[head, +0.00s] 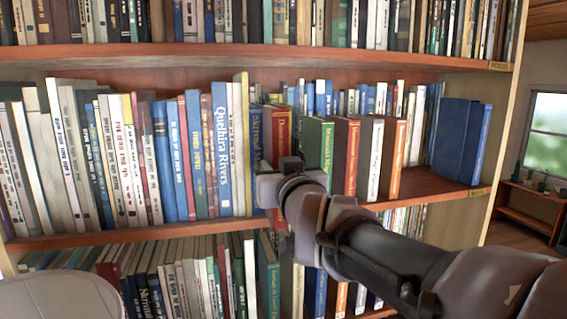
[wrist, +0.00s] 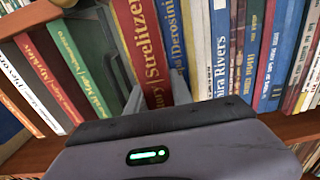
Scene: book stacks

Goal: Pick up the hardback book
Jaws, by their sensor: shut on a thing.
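A red hardback book (wrist: 148,52) with pale yellow spine lettering stands upright on the middle shelf. In the head view, the upper part of this red book (head: 279,128) shows above my gripper, beside a blue book. My gripper (head: 267,188) is at the spine, and its body hides the lower part. In the wrist view, my gripper (wrist: 155,103) is shut on the red book, with a grey finger along its left side. The other finger is mostly hidden.
A blue book (wrist: 177,45) stands close on one side of the red book. A green book (head: 315,150) stands across a narrow gap on the other side. Packed rows fill the shelves above and below. The middle shelf (head: 425,183) is bare near its right front edge.

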